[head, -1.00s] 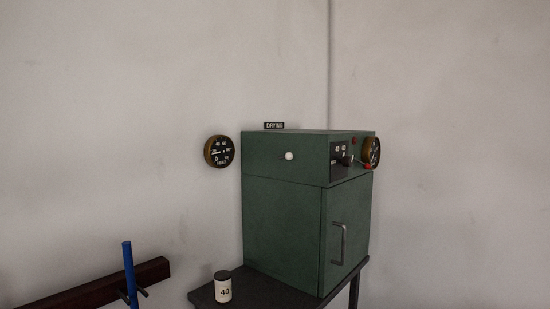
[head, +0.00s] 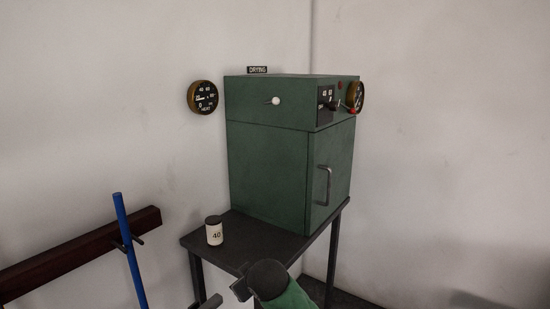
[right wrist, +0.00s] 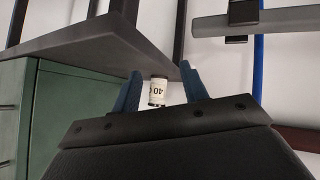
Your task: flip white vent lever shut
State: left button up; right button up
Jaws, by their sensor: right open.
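The white vent lever (head: 274,101) shows as a small round white knob on a short stem, on the upper left face of the green drying oven (head: 268,165). Nothing touches it. My right arm comes in at the bottom of the head view, below the table, with part of the right gripper (head: 241,289) showing dark there. In the right wrist view its two blue fingers (right wrist: 162,88) are apart with nothing held. The lever is not in that view. My left gripper is in neither current view.
A white jar marked 40 (head: 214,231) stands on the dark table (head: 196,240) left of the oven; in the wrist view it appears between the fingers. A heat gauge (head: 202,97) is on the wall. A blue post (head: 130,250) and dark red beam (head: 80,250) stand left.

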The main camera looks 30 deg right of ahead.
jog(key=w+d+r+m+t, duration=0.1)
jog(key=w+d+r, duration=0.2)
jog(key=r, duration=0.3)
jog(key=w+d+r+t, duration=0.1)
jog(key=w+d+r, duration=0.2)
jog(key=r, duration=0.3)
jog(key=m+t+p, duration=0.1)
jog(key=m+t, duration=0.4)
jog(key=m, duration=0.7)
send_near(278, 101)
notch_tip(278, 101, down, 3)
jog(key=w, duration=0.3)
jog(key=w+m+p, duration=0.1)
jog(key=w+m, duration=0.1)
jog(key=w+r+m+p, duration=0.1)
jog(key=w+m, duration=0.1)
jog(key=w, duration=0.1)
jog(key=w+r+m, duration=0.1)
jog(key=w, duration=0.1)
jog(key=shift+w+d+m+t+y+p, duration=0.3)
jog(key=shift+d+m+t+y+p, duration=0.1)
pick_arm(q)
notch_tip(278, 101, down, 14)
jog(key=a, duration=0.1)
jog(key=shift+w+a+g+y, duration=0.2)
jog(key=shift+w+g+y, duration=0.1)
jog(key=shift+w, duration=0.1)
pick_arm(e)
jog(key=shift+w+f, duration=0.15)
jog(key=shift+w, duration=0.25)
